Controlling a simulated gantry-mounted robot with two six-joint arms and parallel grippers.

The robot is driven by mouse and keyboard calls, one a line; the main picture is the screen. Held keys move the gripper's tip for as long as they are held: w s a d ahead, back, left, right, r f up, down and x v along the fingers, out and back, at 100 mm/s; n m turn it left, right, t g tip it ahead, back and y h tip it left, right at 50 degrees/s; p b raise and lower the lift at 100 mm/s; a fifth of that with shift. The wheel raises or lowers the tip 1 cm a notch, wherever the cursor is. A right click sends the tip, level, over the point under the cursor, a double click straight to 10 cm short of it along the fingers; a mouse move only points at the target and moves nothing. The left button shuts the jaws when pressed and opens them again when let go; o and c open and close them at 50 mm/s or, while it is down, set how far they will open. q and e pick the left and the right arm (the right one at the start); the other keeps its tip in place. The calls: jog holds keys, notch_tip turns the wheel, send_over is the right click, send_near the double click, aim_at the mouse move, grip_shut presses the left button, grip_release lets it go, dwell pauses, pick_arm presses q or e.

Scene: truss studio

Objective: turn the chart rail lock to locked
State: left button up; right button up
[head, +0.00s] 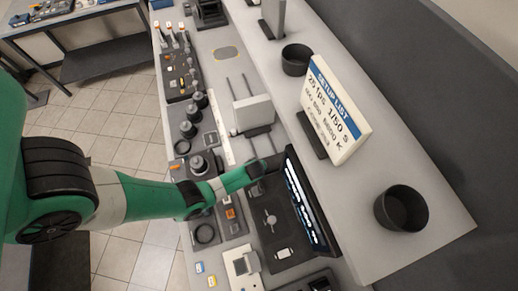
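My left arm comes in from the left across the bench. My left gripper (262,170) is small and dark at its end, over the upper edge of a dark panel beside the black screen. I cannot make out its fingers or whether it holds anything. A pale block (253,113) stands on two thin dark rails (236,88) beyond the gripper, apart from it. A small grey round knob or lever (270,218) is on the dark panel below the gripper. I cannot tell which part is the chart rail lock, nor its setting. My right gripper is out of view.
A black screen (305,205) stands close right of the gripper. A raised grey shelf (360,215) holds a setup list sign (337,108) and black cups (402,209). Several dark knobs (189,129) and a white device (243,268) crowd the bench. Tiled floor lies left.

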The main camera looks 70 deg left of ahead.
pick_arm(q)
grip_shut()
jog(key=shift+m, duration=0.3)
dwell(0.4)
jog(key=m, duration=0.1)
jog(key=m+t, duration=0.1)
jog(key=m+h+p, duration=0.1)
jog(key=m, duration=0.1)
jog(key=shift+s+a+t, duration=0.2)
jog(key=shift+s+t, duration=0.05)
jog(key=shift+t, duration=0.05)
jog(key=m+h, duration=0.1)
jog(key=m, duration=0.1)
jog(key=m+t+h, duration=0.1)
jog(key=m, duration=0.1)
jog(key=shift+a+f+m, duration=0.1)
jog(key=shift+a+m, duration=0.1)
jog(key=shift+m, duration=0.2)
jog(key=m+h+b, duration=0.1)
jog(key=m+h, duration=0.1)
jog(key=m, duration=0.2)
jog(key=shift+a, duration=0.2)
jog(key=shift+a+m+h+p, duration=0.15)
jog(key=shift+m+h+p, duration=0.5)
jog(key=shift+m, duration=1.55)
jog(key=shift+h, duration=0.25)
